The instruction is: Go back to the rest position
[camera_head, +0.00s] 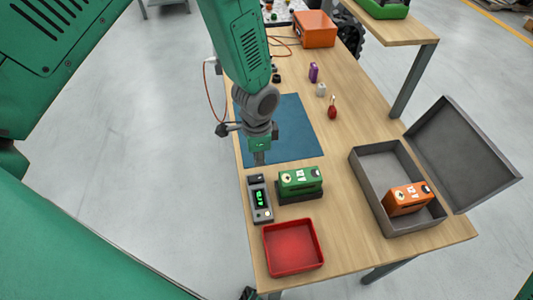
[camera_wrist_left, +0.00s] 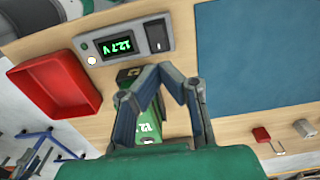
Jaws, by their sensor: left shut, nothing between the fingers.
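My left gripper (camera_head: 260,158) hangs from the green left arm above the table, at the near edge of the blue mat (camera_head: 290,125). It is shut and empty. In the left wrist view its fingertips (camera_wrist_left: 161,72) meet in front of the green pack (camera_wrist_left: 150,122), partly hiding it. In the head view this green pack (camera_head: 300,177) sits in a dark holder (camera_head: 300,196), just right of and below the gripper. A grey meter (camera_head: 261,200) with a lit green display lies beside it; the wrist view reads 12.7 V. My right gripper is not in view.
A red tray (camera_head: 293,247) is at the table's near end. An open grey case (camera_head: 372,178) at right holds an orange pack (camera_head: 405,200). Small purple, white and red items and an orange box (camera_head: 315,30) stand further back. The table's middle right is clear.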

